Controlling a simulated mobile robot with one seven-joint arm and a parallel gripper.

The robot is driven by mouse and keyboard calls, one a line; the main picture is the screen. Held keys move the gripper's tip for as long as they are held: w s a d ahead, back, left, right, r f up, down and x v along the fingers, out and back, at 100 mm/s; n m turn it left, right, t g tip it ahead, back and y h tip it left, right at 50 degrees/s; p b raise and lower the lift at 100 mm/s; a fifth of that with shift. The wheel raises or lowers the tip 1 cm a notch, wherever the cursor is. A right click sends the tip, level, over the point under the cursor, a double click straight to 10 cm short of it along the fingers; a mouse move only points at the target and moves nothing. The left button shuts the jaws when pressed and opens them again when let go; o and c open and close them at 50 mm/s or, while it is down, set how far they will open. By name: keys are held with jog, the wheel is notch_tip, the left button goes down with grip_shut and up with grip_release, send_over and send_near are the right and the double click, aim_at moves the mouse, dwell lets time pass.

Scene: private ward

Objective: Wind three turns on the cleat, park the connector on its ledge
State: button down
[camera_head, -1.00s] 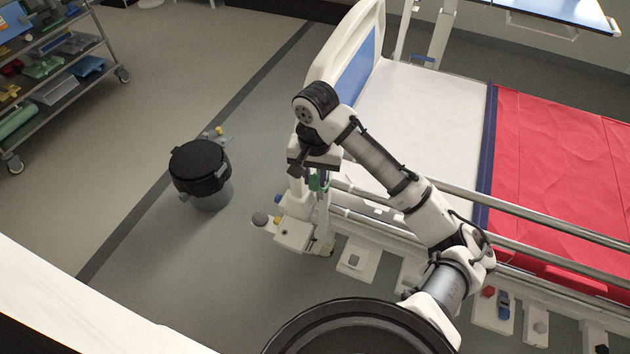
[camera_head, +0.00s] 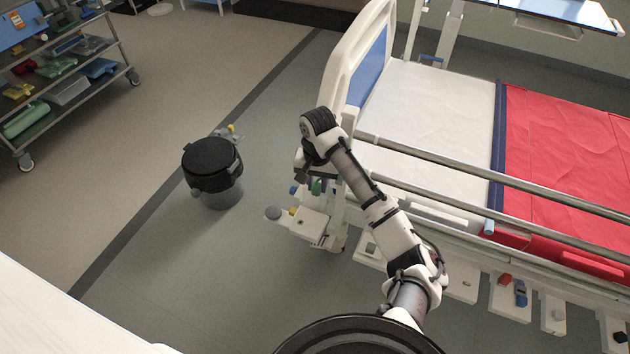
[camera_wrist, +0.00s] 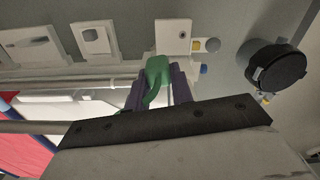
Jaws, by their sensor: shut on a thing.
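My gripper (camera_wrist: 158,92) has purple fingers, shut around a green connector (camera_wrist: 157,68) in the wrist view. A green tube or cord loops down from it between the fingers. In the head view the green connector (camera_head: 316,187) is a small patch under my wrist, close to the headboard corner of the bed. A white bracket (camera_head: 312,226) with a grey knob and a yellow piece is just below it there; the bracket also shows beyond the connector in the wrist view (camera_wrist: 172,32). I cannot tell clearly which fitting is the cleat or the ledge, or whether any turns are wound.
The bed's side rails (camera_head: 480,180) run close beside my arm. Several white plates with small fittings (camera_head: 510,296) hang along the bed's side. A black-lidded bin (camera_head: 212,162) stands on the floor to the left. A shelf trolley (camera_head: 65,75) is at upper left. Floor between is clear.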

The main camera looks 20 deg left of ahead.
jog(key=shift+f, duration=0.15)
jog(key=s+p, duration=0.3)
jog(key=s, duration=0.4)
jog(key=shift+a, duration=0.2)
dwell(0.5)
